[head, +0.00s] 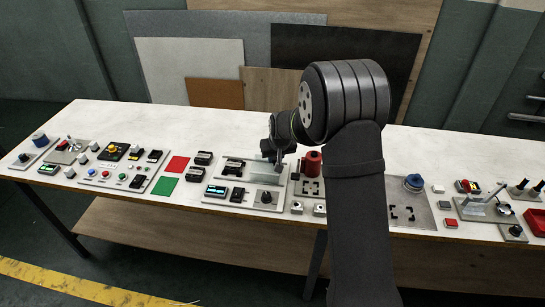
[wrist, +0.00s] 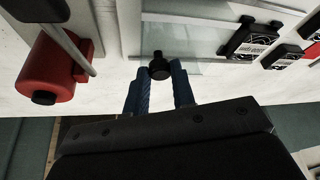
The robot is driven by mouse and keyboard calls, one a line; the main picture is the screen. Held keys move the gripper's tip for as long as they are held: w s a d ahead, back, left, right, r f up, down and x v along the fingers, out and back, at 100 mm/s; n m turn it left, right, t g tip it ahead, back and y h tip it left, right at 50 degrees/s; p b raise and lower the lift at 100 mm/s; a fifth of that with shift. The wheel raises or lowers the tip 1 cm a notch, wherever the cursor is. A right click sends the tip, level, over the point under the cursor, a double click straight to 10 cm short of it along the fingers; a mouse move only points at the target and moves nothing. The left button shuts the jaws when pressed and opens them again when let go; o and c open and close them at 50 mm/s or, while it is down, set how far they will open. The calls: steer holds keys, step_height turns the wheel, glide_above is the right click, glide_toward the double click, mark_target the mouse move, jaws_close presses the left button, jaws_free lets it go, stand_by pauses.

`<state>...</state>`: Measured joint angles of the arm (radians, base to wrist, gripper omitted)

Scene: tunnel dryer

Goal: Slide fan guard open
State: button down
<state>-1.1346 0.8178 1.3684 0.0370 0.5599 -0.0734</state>
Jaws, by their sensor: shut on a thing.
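The fan guard (wrist: 190,42) is a clear, glass-like panel on a light plate, with a dark round knob (wrist: 159,66) near its edge. In the wrist view the two blue fingers of my gripper (wrist: 160,76) are shut on this knob, one on each side. In the head view the guard (head: 265,173) shows as a pale translucent panel at the middle of the table. My gripper (head: 270,152) is just above and behind it there, partly hidden by my own wrist. How far the guard has slid cannot be told.
A red cylinder (wrist: 48,68) with a metal rod stands left of my gripper in the wrist view. Black modules (wrist: 250,38) sit to the right. The table (head: 240,125) carries several panels along its front; its back strip is largely clear.

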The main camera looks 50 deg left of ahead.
steer(key=c, duration=1.2)
jaws_free()
steer(key=shift+w+d, duration=0.25)
steer(key=shift+a, duration=0.1)
steer(key=shift+s, duration=0.1)
steer(key=shift+r, duration=0.2)
steer(key=v, duration=1.7)
steer(key=x, duration=1.7)
steer(key=shift+f, duration=0.2)
